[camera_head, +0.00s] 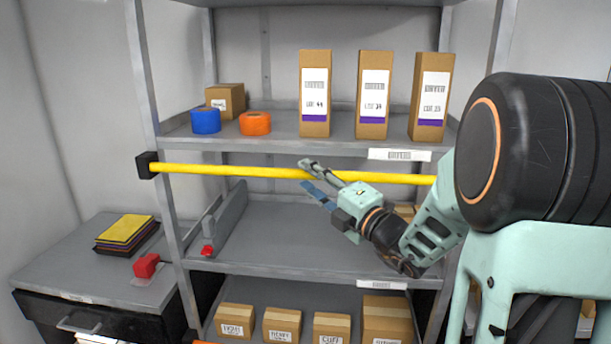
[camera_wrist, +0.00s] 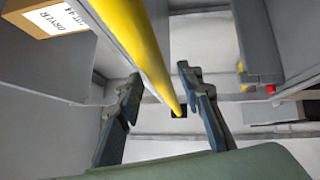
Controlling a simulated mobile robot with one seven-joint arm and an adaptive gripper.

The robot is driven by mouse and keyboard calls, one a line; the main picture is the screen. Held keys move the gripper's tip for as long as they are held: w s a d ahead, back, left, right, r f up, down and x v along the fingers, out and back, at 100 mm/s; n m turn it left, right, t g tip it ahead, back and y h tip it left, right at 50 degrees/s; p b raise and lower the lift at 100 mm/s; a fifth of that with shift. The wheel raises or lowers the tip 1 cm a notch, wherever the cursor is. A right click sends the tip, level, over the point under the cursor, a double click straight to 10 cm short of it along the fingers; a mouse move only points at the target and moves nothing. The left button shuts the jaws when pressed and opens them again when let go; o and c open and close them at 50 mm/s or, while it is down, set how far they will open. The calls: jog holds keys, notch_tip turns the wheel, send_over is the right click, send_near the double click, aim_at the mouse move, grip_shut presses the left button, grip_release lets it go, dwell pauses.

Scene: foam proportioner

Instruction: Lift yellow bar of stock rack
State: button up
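The yellow bar (camera_head: 230,171) runs level across the front of the stock rack (camera_head: 147,75), just below the shelf with the tall boxes. Its left end sits in a black bracket (camera_head: 146,165); its right end is hidden behind my arm. My gripper (camera_head: 306,175) is at the middle of the bar, coming from the lower right. In the wrist view the bar (camera_wrist: 140,50) runs between the two spread fingers of my gripper (camera_wrist: 159,75). The fingers look apart from the bar; I cannot tell whether one touches it.
Tall cartons (camera_head: 314,95), a blue tape roll (camera_head: 206,120) and an orange tape roll (camera_head: 255,124) stand on the shelf above. The shelf below (camera_head: 290,240) is mostly bare, with a grey divider and a red item at left. Small boxes (camera_head: 282,323) stand lower.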

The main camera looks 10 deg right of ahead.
jog(key=v, duration=1)
jog(key=shift+s, duration=0.1)
